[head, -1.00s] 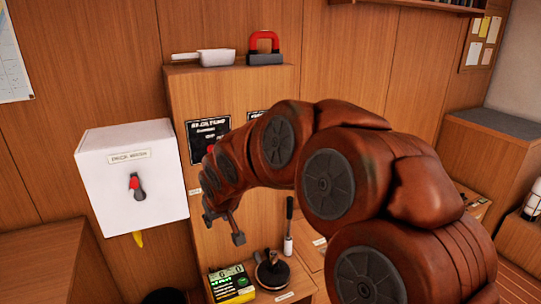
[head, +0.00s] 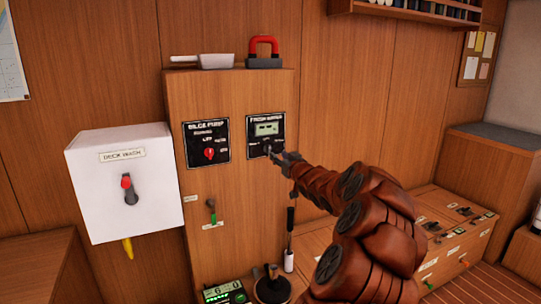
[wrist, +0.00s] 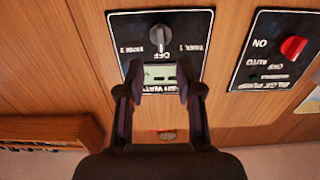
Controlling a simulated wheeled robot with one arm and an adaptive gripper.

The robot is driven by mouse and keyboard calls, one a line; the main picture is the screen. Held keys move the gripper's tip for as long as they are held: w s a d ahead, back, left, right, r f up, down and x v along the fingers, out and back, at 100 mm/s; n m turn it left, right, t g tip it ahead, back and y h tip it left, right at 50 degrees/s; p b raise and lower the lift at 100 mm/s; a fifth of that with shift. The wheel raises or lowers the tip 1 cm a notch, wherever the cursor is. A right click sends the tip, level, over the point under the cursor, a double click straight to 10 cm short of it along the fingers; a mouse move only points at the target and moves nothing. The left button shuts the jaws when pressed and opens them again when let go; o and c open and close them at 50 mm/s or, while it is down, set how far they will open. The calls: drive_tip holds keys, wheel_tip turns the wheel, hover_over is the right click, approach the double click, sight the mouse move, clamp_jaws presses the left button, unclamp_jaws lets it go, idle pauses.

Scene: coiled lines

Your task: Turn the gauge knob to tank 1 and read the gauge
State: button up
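The fresh water panel (head: 265,122) is a black plate on the wooden cabinet, with a small display (head: 266,129) and a knob below it. In the wrist view, which is upside down, the dark grey knob (wrist: 160,38) stands vertical, in line with the OFF label. A tank label sits on each side of it. The display (wrist: 160,72) seems to show only dashes. My gripper (wrist: 159,72) is open and empty, its fingers apart over the display area. In the head view my gripper (head: 279,156) is at the knob's lower right and partly hides it; I cannot tell contact.
The bilge pump panel (head: 207,142) with a red knob is just left.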

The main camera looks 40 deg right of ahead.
sight(269, 150)
drive_tip(key=shift+p+x, duration=0.5)
drive_tip(key=shift+x, duration=3.25)
drive_tip(key=shift+c, duration=0.2)
clamp_jaws()
drive_tip(key=shift+a, duration=0.15)
